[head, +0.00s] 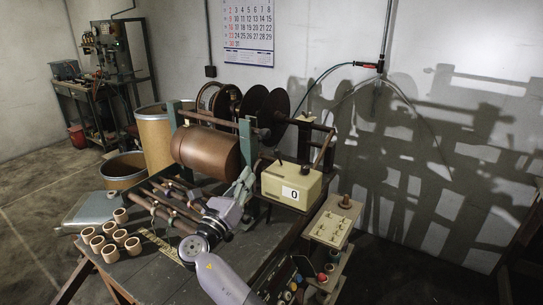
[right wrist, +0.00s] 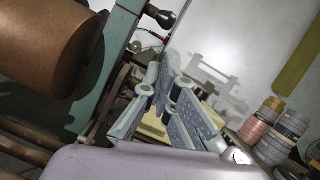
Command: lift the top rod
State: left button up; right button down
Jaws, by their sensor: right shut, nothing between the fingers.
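A thin dark rod (head: 218,122) runs above the large brown roll (head: 207,150), across the teal frame of the winding machine. More brown rods (head: 165,200) lie low in front of the roll; they also show in the right wrist view (right wrist: 24,150). I cannot tell for certain which is the top rod. My right gripper (head: 246,176) is shut and empty, just in front of the frame's right post, between the roll and the cream counter box (head: 292,186). My left gripper is out of view.
Several small cardboard cores (head: 109,242) stand on the table's left front, beside a grey box (head: 91,208). A cream panel with knobs (head: 333,220) stands at the right. Cardboard drums (head: 154,143) are behind at left. Stacked tape rolls (right wrist: 278,130) show in the right wrist view.

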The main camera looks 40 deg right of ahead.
pick_arm(q)
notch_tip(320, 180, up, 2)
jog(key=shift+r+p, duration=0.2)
jog(key=shift+p, duration=1)
pick_arm(e)
jog(key=x, duration=1)
